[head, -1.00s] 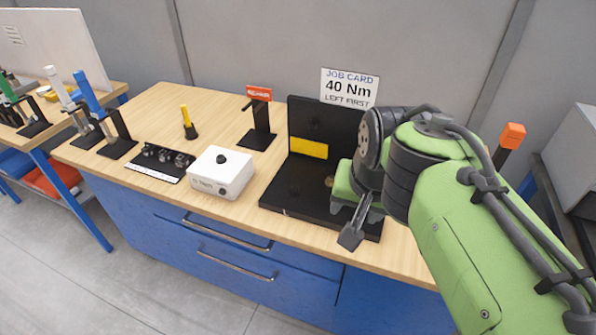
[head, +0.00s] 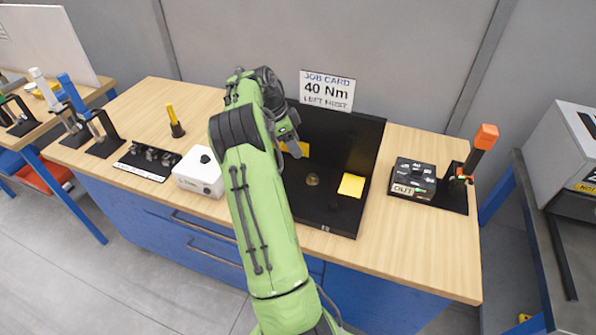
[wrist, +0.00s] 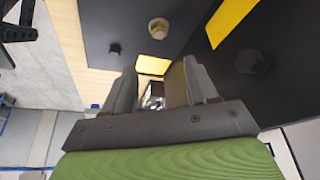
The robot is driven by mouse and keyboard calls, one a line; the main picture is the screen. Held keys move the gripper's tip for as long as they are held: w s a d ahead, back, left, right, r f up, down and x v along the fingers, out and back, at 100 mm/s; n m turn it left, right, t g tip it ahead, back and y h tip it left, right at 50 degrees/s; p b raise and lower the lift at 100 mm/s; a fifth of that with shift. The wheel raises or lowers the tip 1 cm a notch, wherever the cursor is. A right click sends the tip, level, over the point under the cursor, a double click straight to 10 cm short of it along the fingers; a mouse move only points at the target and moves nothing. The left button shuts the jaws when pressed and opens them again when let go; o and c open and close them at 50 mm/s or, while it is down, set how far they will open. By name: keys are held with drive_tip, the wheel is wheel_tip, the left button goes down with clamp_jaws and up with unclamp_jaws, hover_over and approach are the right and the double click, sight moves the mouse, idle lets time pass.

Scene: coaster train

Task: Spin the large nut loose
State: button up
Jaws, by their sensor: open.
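The black fixture (head: 345,150) has an upright panel and a flat base. In the wrist view a dark nut-like shape (wrist: 252,60), the largest of its kind there, shows on the panel to the right of my fingers. A brass-coloured piece (head: 312,180) is on the base and also shows in the wrist view (wrist: 158,28). A smaller dark piece (wrist: 115,48) is near it. My gripper (wrist: 160,92) is open, with nothing between its fingers. In the head view it is at the fixture's left part, largely hidden by my arm.
A yellow square (head: 351,185) lies on the base. The job card (head: 327,90) stands behind the panel. A white box (head: 199,172) is left of my arm. A black box (head: 413,178) and an orange-topped tool (head: 484,140) stand at the right. The bench front right is clear.

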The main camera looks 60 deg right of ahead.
sight(313, 176)
drive_tip(key=b+x, duration=0.1)
drive_tip(key=x, duration=1.3)
drive_tip(key=shift+f, duration=0.25)
drive_tip(key=c, duration=1.1)
drive_tip(key=shift+o, duration=0.2)
drive_tip(key=shift+n+b, duration=0.3)
drive_tip(key=shift+b, duration=0.1)
